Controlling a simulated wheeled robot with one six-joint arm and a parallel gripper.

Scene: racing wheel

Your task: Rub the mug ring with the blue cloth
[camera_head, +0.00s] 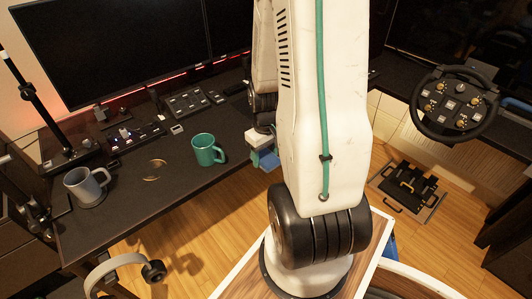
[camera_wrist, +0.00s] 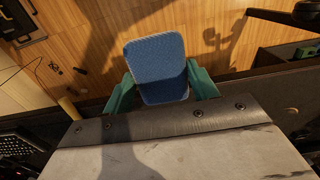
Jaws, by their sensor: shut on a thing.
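The mug ring (camera_head: 154,170) is a brownish ring-shaped stain on the dark desk, between a grey mug (camera_head: 87,186) and a teal mug (camera_head: 207,150). A faint round mark (camera_wrist: 291,110) at the right of the wrist view may be the same ring. My gripper (camera_wrist: 162,84) has teal fingers and is shut on the blue cloth (camera_wrist: 155,60), a flat rounded pad. In the head view the cloth and fingers show small beside my arm, right of the teal mug near the desk's front edge. In the wrist view wooden floor lies behind the cloth. The cloth is apart from the ring.
The desk (camera_head: 120,225) also carries a large monitor (camera_head: 110,45), a microphone arm at the left and control boxes (camera_head: 188,102) at the back. Headphones (camera_head: 120,270) hang by the front edge. A racing wheel (camera_head: 455,103) and pedals (camera_head: 408,185) stand at the right.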

